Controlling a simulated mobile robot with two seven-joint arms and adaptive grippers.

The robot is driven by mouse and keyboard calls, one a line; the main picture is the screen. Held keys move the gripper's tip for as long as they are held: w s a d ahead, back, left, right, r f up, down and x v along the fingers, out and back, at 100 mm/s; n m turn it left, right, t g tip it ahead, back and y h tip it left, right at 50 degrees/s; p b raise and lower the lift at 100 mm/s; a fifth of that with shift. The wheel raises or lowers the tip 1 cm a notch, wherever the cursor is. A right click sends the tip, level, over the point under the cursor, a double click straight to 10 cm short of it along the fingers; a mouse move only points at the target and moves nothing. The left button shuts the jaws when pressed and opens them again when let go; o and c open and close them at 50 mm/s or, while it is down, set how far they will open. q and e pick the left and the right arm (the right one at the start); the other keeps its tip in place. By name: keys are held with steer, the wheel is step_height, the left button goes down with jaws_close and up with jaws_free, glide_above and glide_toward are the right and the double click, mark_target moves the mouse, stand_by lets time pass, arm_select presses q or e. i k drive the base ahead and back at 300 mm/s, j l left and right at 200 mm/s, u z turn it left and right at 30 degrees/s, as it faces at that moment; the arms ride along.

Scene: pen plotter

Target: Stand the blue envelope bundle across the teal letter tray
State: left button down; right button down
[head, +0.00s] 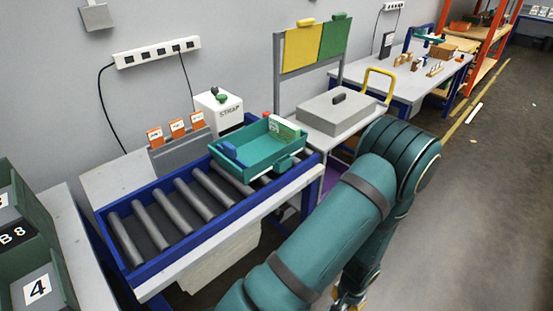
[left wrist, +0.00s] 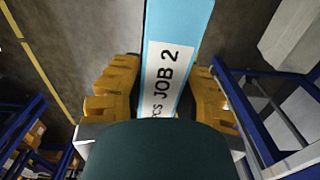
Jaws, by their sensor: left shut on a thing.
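The teal letter tray (head: 249,166) sits on the roller conveyor in the head view. A blue piece (head: 229,150) stands at its left end and a pale green-and-white piece (head: 285,128) at its far right. In the left wrist view my left gripper (left wrist: 160,72) is shut on the light blue envelope bundle (left wrist: 178,22), with yellow fingers on both sides. Its white label reads "JOB 2". In the head view my teal arm hides most of that gripper (head: 350,298); the bundle cannot be made out there. It is apart from the tray, lower right. My right gripper is out of view.
The conveyor's blue frame (head: 150,273) surrounds bare rollers left of the tray. Behind stand a card rack (head: 183,151) and a white STRAP box (head: 219,110). A grey lidded box (head: 338,112) is on the bench to the right. Open floor (head: 470,220) lies at right.

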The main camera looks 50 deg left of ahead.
mark_target(265, 151)
steer(key=i, duration=1.25)
steer(key=i+l+u, duration=0.15)
steer(key=i, duration=1.15)
steer(key=i+u, duration=0.1)
steer(key=u, duration=1.2)
